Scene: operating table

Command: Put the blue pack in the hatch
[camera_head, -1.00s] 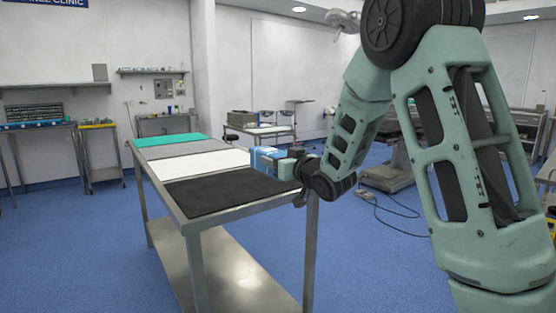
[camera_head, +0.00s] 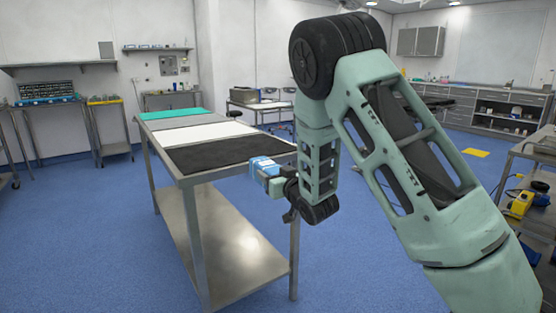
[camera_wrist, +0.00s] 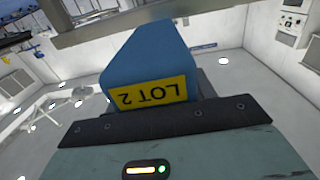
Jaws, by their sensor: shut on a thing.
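The blue pack (camera_head: 262,166) is held in my gripper (camera_head: 272,180), near the right front edge of the table in the head view. In the wrist view the pack (camera_wrist: 150,58) fills the upper middle, with a yellow label reading "LOT 2" upside down. My gripper (camera_wrist: 155,128) is shut on it; the fingertips are hard to make out. I cannot tell from the head view how far the pack is from the table edge. I cannot make out a hatch for certain in either view.
A steel table (camera_head: 192,180) carries a black mat (camera_head: 215,154), a white mat (camera_head: 205,135), a grey one and a green one (camera_head: 170,114). A bench (camera_head: 540,150) with yellow and blue items stands at the right. Blue floor (camera_head: 400,255) lies open around the table.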

